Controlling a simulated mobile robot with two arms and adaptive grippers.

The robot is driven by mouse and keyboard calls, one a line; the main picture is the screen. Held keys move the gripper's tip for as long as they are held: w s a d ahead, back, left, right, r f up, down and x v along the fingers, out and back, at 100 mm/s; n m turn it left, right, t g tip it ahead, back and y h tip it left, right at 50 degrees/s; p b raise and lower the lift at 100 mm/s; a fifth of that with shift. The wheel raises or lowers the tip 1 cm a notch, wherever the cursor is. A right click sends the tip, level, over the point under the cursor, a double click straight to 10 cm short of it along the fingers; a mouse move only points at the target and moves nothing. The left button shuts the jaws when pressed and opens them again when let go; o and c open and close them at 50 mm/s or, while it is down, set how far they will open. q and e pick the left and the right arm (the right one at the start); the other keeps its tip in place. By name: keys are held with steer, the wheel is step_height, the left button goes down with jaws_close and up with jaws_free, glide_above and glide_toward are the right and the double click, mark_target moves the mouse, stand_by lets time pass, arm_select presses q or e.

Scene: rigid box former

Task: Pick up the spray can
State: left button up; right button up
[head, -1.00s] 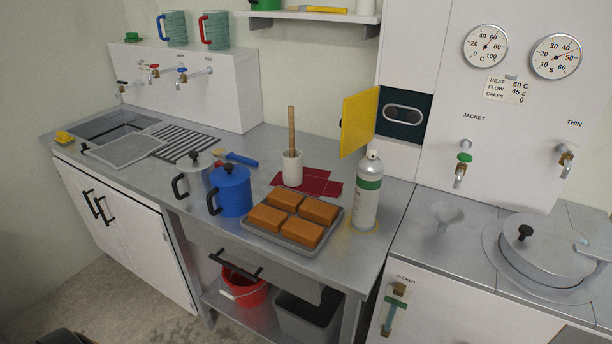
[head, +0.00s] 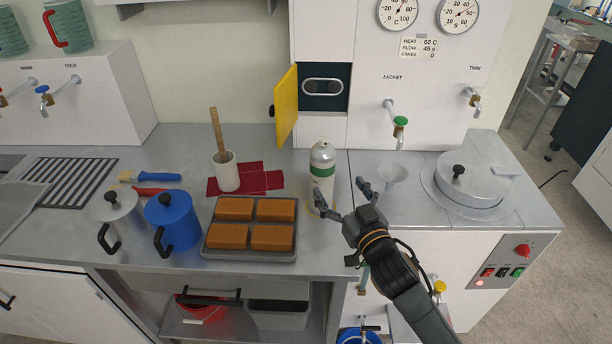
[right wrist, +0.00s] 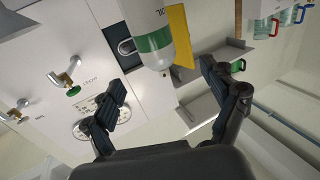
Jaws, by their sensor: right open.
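The spray can (head: 321,172) is white with a green band and a grey domed top. It stands upright on the metal counter, right of the tray of brown blocks. My right gripper (head: 340,199) is open and empty, just to the right and front of the can, with its fingers pointing toward it. In the right wrist view the can (right wrist: 148,30) hangs into the picture from the top, beyond the open fingers (right wrist: 166,92) and apart from them. My left gripper is not in view.
A grey tray (head: 249,254) of brown blocks sits close left of the can. A yellow door (head: 286,106) stands open behind it. A funnel (head: 392,175) and a round lidded vessel (head: 470,180) are to the right. A blue pot (head: 172,222) stands further left.

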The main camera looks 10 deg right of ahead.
mark_target(328, 166)
steer(key=w, duration=0.4)
steer(key=w+p, duration=0.1)
steer(key=w, duration=0.1)
steer(key=shift+a, duration=0.25)
steer(key=shift+w, duration=0.45)
steer(key=w+p, duration=0.1)
steer(key=w, duration=0.3)
steer(key=shift+w+r+p, duration=0.1)
steer(key=shift+p, duration=0.2)
steer(key=shift+w, duration=0.3)
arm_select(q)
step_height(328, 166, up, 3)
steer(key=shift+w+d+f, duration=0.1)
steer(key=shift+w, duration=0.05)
arm_select(e)
steer(key=shift+s, duration=0.1)
jaws_close()
